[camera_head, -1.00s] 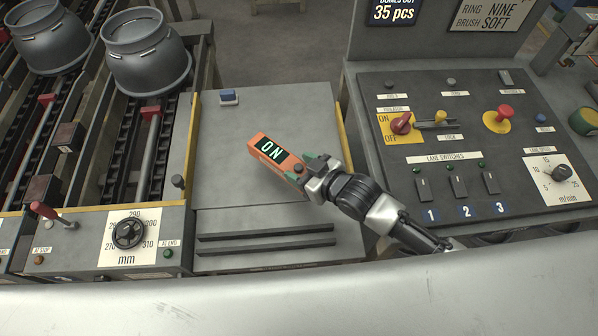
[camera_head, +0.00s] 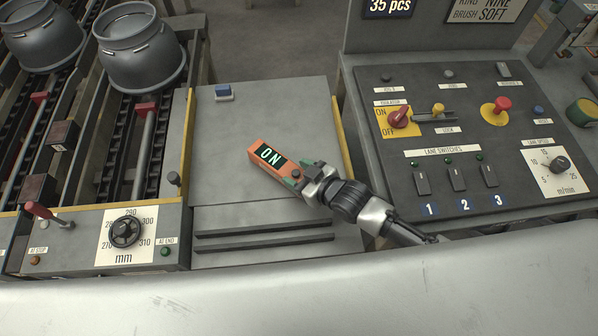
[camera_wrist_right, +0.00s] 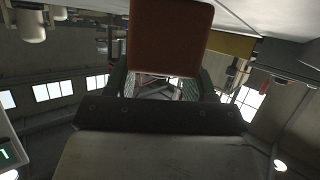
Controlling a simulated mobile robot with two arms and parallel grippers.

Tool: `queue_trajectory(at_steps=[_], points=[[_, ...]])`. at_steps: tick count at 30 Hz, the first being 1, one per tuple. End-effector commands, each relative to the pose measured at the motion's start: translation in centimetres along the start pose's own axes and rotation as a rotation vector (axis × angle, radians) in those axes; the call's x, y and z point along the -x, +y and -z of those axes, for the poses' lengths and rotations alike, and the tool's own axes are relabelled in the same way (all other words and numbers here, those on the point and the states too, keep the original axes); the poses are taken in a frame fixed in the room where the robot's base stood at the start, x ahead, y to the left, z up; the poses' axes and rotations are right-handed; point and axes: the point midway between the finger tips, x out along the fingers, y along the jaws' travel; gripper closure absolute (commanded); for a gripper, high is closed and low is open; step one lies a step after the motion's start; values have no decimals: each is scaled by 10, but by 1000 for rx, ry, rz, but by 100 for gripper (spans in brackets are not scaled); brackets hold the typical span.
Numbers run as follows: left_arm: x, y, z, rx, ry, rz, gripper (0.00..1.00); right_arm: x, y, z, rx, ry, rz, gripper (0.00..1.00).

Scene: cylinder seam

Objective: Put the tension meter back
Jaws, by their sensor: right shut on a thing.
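The tension meter (camera_head: 267,157) is an orange box with a dark screen that reads "ON". It is over the grey plate (camera_head: 240,115) between the conveyor lanes and the switch panel. My right gripper (camera_head: 303,179) is shut on its lower right end. In the right wrist view the meter's reddish-brown end (camera_wrist_right: 168,38) stands between the fingers. I cannot tell whether the meter touches the plate. My left gripper is not in view.
The switch panel (camera_head: 470,140) with knobs stands at right. Grey metal pots (camera_head: 137,50) stand on the lanes at left.

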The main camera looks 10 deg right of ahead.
Motion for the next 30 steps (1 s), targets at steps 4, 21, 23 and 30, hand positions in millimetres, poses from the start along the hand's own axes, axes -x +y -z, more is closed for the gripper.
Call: queue_trajectory(at_steps=[4,21,23,30], points=[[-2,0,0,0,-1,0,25,-1,0,-2,0,3,0,100],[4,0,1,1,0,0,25,2,-2,0,-5,-7,3,19],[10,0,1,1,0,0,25,6,-1,9,-5,-5,3,19],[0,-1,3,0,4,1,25,44,0,4,-1,-4,0,19]])
